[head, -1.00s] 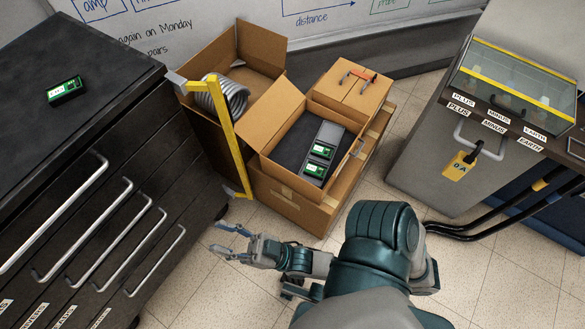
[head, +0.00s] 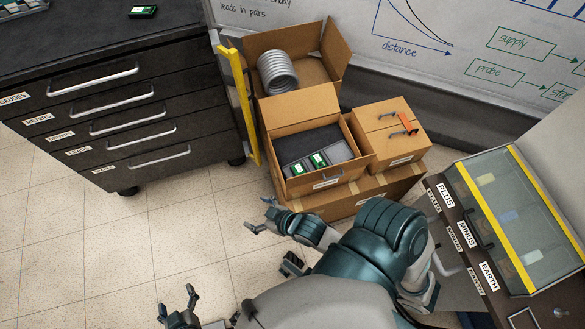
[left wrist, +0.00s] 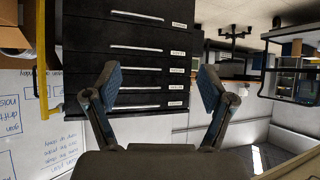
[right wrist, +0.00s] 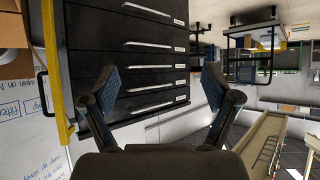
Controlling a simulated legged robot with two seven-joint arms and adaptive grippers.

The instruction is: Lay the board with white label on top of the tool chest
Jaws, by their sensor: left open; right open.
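The black tool chest (head: 60,45) stands at upper left in the head view. A green board with a pale label (head: 143,12) lies on its top. Two more green boards, a left one (head: 298,169) and a right one (head: 319,160), sit in the open cardboard box (head: 296,102); their labels are too small to read. My right gripper (head: 259,214) is open and empty, in front of the boxes. My left gripper (head: 177,302) is open and empty at the bottom edge. The chest's drawers also show in the left wrist view (left wrist: 130,32) and right wrist view (right wrist: 130,30).
A yellow upright bar (head: 240,100) stands between chest and boxes. A glass-topped cabinet (head: 520,215) is at right. The tiled floor (head: 150,235) at left is clear.

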